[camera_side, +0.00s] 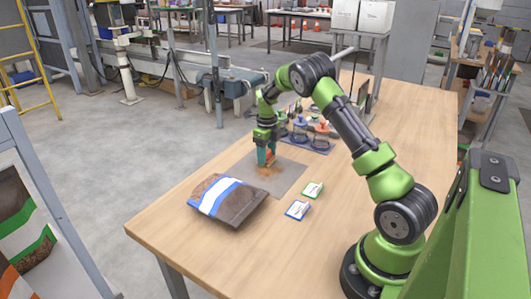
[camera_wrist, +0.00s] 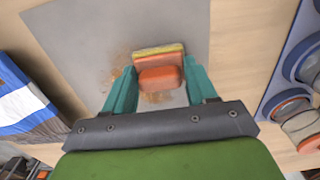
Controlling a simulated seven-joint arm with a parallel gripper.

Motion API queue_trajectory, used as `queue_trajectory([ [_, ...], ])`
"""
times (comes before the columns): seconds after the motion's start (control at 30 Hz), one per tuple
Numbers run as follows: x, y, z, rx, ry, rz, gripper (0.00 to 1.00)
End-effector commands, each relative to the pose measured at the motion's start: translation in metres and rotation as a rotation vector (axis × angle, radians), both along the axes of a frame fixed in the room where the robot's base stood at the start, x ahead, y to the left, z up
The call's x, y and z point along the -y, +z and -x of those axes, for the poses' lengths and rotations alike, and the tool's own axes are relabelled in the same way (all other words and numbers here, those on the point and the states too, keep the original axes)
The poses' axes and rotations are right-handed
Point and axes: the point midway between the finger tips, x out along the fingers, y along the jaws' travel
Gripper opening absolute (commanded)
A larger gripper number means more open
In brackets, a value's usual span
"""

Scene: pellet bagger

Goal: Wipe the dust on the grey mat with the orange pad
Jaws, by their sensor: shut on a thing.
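The grey mat (camera_side: 285,182) lies flat on the wooden table, and it also shows in the wrist view (camera_wrist: 75,45). Brown dust (camera_side: 264,171) is spread on the mat around my gripper; in the wrist view, dust (camera_wrist: 119,76) shows mostly left of the pad and a little below it. The orange pad (camera_wrist: 160,77) has a yellowish layer along its far edge. My gripper (camera_side: 266,157) points down over the mat, its teal fingers shut on the pad. The pad is low at the mat; I cannot tell whether it touches. Dust under it is hidden.
A pellet bag (camera_side: 228,200) with a blue and white band lies left of the mat. Two small cards, green-edged (camera_side: 312,189) and blue-edged (camera_side: 297,209), lie to its right. A rack with round holders (camera_side: 309,138) stands behind. The table front is clear.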

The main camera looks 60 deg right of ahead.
Motion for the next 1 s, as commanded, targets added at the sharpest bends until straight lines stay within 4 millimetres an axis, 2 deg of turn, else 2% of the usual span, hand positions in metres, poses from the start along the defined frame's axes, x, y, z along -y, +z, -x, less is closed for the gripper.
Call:
queue_trajectory([
  [1.0, -0.095, -0.001, 0.0, -0.003, 0.003, -0.004, 0.28],
])
